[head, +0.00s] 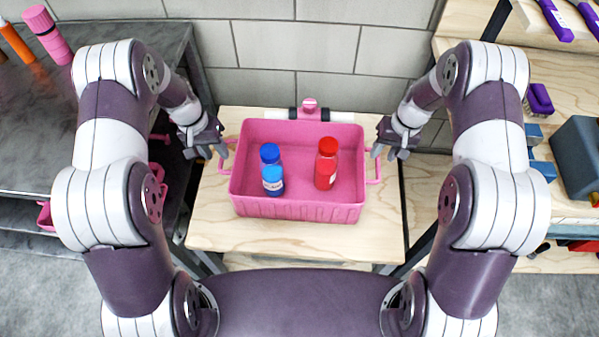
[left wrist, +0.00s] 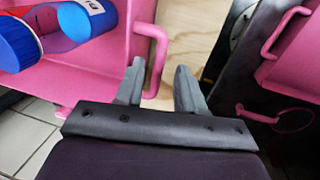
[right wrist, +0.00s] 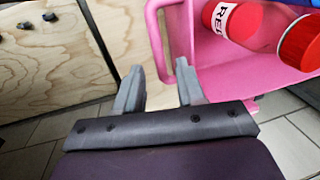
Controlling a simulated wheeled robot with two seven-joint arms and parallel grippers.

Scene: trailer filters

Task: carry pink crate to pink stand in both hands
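The pink crate (head: 300,211) sits on a light wooden table top (head: 215,225) in the head view. I see no clear grip on either handle. I cannot identify the pink stand.
A pink-topped fixture (head: 309,104) with a white bar is behind the crate against the block wall. A dark bench (head: 110,50) is at left, with pink items (head: 45,216) below. Wooden shelving at right holds purple tools and a dark grey box (head: 578,155).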

